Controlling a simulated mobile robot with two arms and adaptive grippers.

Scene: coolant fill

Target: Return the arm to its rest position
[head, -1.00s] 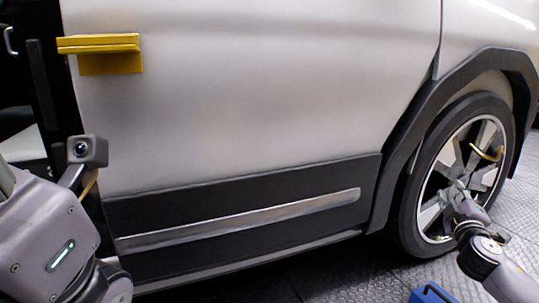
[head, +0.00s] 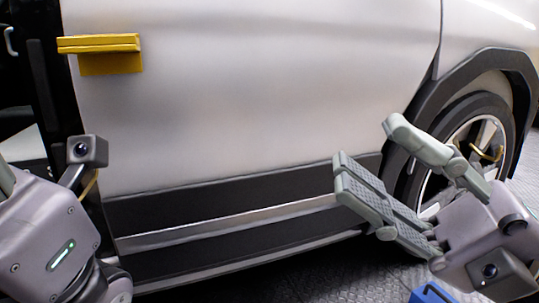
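My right gripper (head: 366,155) is in the lower right of the head view, in front of the car's lower door trim and wheel. Its fingers point up and left and stand wide apart, with nothing between them. My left arm shows at the lower left edge, but its gripper fingers are not in view. A blue object (head: 433,293) shows in part at the bottom edge, below my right gripper; most of it is cut off.
A silver car door (head: 250,90) with dark lower trim (head: 150,212) fills most of the view. A yellow block-like piece (head: 100,52) sits on the door at the upper left. The wheel (head: 465,110) is partly hidden behind my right gripper. Grey patterned floor (head: 330,262) shows below.

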